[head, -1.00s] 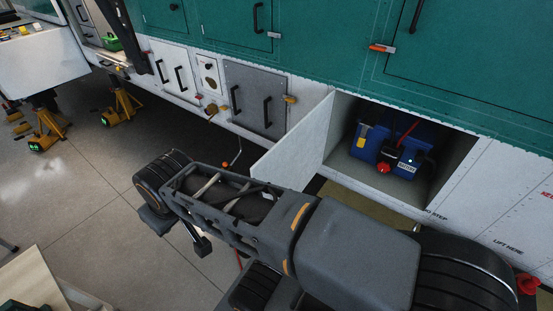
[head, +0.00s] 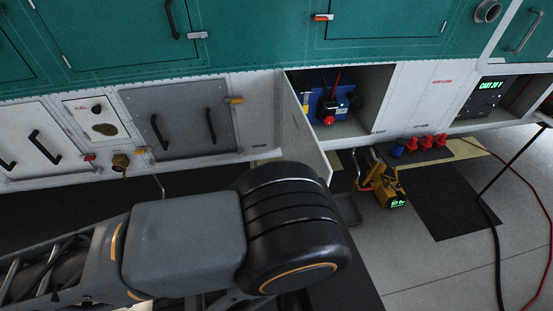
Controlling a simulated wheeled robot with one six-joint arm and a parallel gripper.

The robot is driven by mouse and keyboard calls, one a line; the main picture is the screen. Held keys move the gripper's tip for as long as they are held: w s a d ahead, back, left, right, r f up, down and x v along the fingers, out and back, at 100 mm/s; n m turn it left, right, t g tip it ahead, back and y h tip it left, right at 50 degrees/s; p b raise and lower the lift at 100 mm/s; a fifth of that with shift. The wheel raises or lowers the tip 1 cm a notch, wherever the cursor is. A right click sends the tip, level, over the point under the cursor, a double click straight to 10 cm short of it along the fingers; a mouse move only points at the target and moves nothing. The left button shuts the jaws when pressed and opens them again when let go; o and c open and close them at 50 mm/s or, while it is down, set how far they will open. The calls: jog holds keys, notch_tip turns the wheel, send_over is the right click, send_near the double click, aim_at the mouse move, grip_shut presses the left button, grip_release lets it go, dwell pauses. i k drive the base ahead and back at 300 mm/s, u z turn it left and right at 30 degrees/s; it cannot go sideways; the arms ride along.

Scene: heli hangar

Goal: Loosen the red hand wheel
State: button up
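A small red round piece, seemingly the red hand wheel (head: 328,119), sits on the front of a blue battery box (head: 313,103) inside an open compartment (head: 372,100) in the white lower hull. It is small, so its exact shape is hard to tell. A red cable rises from the box. The compartment's white door (head: 308,128) stands open at its left side and hides part of the box. My gripper is not in view. My dark arm links fill the lower left and middle, in front of the hull and left of the compartment.
A yellow unit (head: 382,188) with a green display stands on the floor below the compartment. Several red caps and a blue one (head: 397,150) lie right of it. A black mat (head: 450,200) covers the floor, and black and red cables run at the right.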

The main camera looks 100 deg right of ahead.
aim_at(328, 120)
jog(key=z, duration=0.8)
jog(key=k, duration=1.75)
jog(key=z, duration=2.35)
